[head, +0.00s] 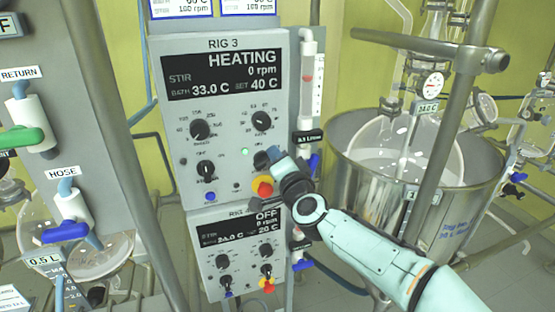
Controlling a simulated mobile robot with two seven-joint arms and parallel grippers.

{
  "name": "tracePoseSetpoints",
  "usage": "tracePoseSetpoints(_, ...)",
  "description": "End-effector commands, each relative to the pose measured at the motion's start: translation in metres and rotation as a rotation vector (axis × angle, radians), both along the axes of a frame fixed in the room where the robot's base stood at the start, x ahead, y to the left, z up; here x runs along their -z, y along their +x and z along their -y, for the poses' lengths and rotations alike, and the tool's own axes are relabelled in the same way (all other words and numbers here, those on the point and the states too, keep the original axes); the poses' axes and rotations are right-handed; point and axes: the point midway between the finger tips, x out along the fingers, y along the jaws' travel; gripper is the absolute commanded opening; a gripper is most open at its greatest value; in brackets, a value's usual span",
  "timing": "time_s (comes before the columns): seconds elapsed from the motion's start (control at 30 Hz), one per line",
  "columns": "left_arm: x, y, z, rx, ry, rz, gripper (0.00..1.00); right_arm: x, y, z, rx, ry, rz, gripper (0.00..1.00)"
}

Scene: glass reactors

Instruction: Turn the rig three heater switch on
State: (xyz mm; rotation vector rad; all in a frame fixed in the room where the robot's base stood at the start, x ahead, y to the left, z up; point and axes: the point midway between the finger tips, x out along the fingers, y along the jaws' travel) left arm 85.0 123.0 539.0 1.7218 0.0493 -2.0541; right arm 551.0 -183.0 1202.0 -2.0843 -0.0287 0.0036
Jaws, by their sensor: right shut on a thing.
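The rig 3 control box (225,186) stands in the middle of the head view. Its display (222,76) reads HEATING, 0 rpm, bath 33.0 C, set 40 C. A green lamp (244,151) is lit below the dials. My right gripper (268,157) reaches in from the lower right and is shut on the dark lower-right knob (260,160), the heater switch as far as I can tell. Its label is hidden by the gripper. My left gripper is not in view.
A second box (240,236) below reads OFF. A red and yellow stop button (264,187) sits just under my right gripper. A steel bath (352,128) with glassware stands to the right. Metal posts and a valve panel (45,185) flank the left.

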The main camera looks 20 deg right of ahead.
Motion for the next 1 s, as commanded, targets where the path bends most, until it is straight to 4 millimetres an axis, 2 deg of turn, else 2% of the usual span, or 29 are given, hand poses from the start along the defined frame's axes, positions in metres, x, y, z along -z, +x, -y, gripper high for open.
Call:
tracePoseSetpoints(0.03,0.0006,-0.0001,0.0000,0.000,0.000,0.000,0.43,0.0104,0.0007,-0.0099,-0.024,0.005,-0.023,0.00)
tracePoseSetpoints(0.4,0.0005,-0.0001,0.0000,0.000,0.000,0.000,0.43,0.0094,0.0004,-0.0116,-0.027,0.009,-0.021,0.00)
tracePoseSetpoints(0.43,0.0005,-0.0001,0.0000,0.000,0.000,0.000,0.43,0.0093,0.0003,-0.0116,-0.027,0.009,-0.021,0.28)
tracePoseSetpoints(0.5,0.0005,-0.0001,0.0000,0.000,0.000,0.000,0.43,0.0092,0.0004,-0.0117,-0.027,0.009,-0.021,0.44)
tracePoseSetpoints(1.0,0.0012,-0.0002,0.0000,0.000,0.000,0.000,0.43,0.0043,-0.0035,-0.0053,-0.015,0.007,-0.011,0.44)
